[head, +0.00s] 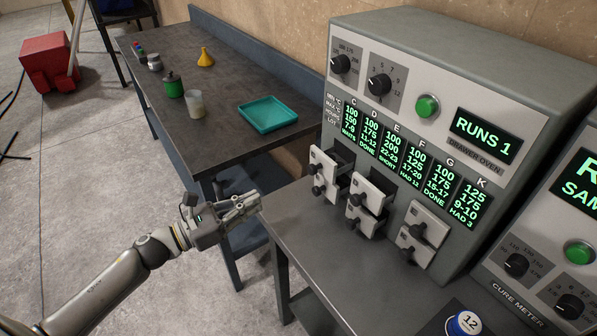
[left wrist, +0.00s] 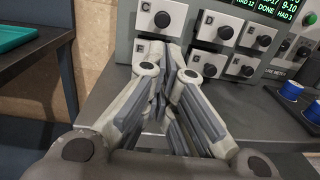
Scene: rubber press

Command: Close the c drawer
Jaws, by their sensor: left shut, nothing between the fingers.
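The c drawer (head: 323,164) is the upper left drawer of the grey drawer oven (head: 440,50). It sticks out from the oven face, with its dark inside showing behind the pale front. In the left wrist view the c drawer (left wrist: 174,14), with its black knob, is at the top, just beyond the fingers. My left gripper (head: 254,202) is shut and empty, in front of and to the left of the drawers, apart from the c drawer in the head view. Its fingers (left wrist: 160,62) partly hide the drawer front below. My right gripper is not in view.
Other drawers with black knobs sit beside and below, including a middle one (head: 376,195) and a right one (head: 430,222). The oven stands on a grey table (head: 300,230). A cure meter (head: 545,240) is at right. A dark bench (head: 215,95) holds a teal tray (head: 268,113).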

